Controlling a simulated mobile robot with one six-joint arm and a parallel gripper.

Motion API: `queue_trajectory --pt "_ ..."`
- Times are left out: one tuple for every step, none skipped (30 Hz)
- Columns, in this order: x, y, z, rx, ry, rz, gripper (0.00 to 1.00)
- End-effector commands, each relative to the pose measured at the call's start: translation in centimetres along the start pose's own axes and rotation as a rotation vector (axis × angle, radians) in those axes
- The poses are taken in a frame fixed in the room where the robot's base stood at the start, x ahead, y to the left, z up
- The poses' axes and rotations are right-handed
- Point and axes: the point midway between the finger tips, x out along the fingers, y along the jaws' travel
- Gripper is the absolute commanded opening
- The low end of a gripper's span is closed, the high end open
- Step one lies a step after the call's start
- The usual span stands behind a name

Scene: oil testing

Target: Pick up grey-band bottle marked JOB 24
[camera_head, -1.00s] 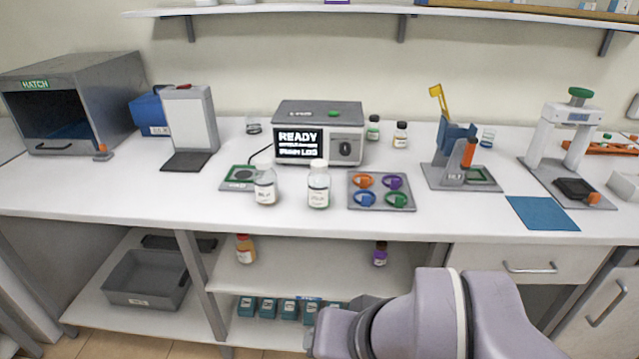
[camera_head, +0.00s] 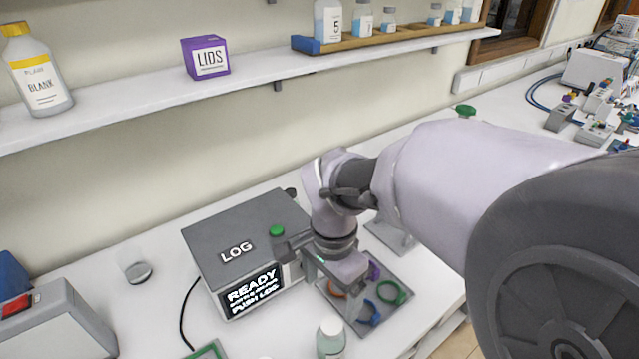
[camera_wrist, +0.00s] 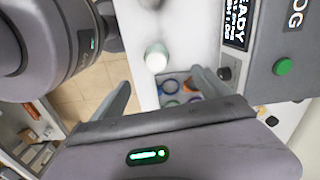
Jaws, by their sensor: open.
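My gripper (camera_wrist: 161,79) is open and empty, its two fingers apart in the wrist view. In the head view it hangs beside the front right of the LOG device, above the ring tray, partly hidden by my wrist. A white-capped bottle (camera_head: 331,340) stands on the bench at the bottom edge of the head view. A white-capped bottle (camera_wrist: 157,58) shows from above in the wrist view, ahead of the space between the fingertips. No grey band or JOB 24 marking can be read on any bottle in the current views.
The LOG device (camera_head: 245,250) stands close beside my gripper. The ring tray (camera_head: 398,302) holds coloured rings. The upper shelf (camera_head: 130,92) carries a BLANK bottle (camera_head: 38,75), a purple LIDS box (camera_head: 206,58) and a wooden rack (camera_head: 390,38). A glass dish (camera_head: 137,271) is at left.

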Motion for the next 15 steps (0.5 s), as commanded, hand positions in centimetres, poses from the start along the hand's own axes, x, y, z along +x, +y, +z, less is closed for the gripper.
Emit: queue_trajectory --pt "1.6 0.1 0.1 0.001 -0.002 0.006 0.88" --pt "2.5 0.1 0.1 0.0 -0.002 0.006 0.88" --pt "3.9 0.1 0.1 0.0 -0.003 0.006 0.88" --pt "4.9 0.2 0.1 0.0 -0.003 0.006 0.88" --pt "5.9 0.2 0.1 0.0 -0.003 0.006 0.88" --pt "7.1 0.2 0.1 0.0 -0.003 0.006 0.88" --pt "8.0 0.2 0.1 0.0 -0.003 0.005 0.88" --pt "8.8 0.2 0.1 -0.001 -0.003 0.005 0.88" --pt "9.8 0.2 0.1 0.0 -0.003 0.005 0.88" --pt "10.3 0.2 0.1 0.0 -0.002 0.004 0.88" --pt "10.8 0.1 0.1 -0.001 -0.002 0.003 0.88" --pt "11.4 0.1 0.1 -0.001 -0.002 0.003 0.88" --pt "11.7 0.1 0.1 -0.001 -0.002 0.002 0.88" --pt "11.9 0.1 0.1 -0.001 -0.001 0.001 0.88" --pt "12.3 0.1 0.1 -0.001 -0.002 0.002 0.88"
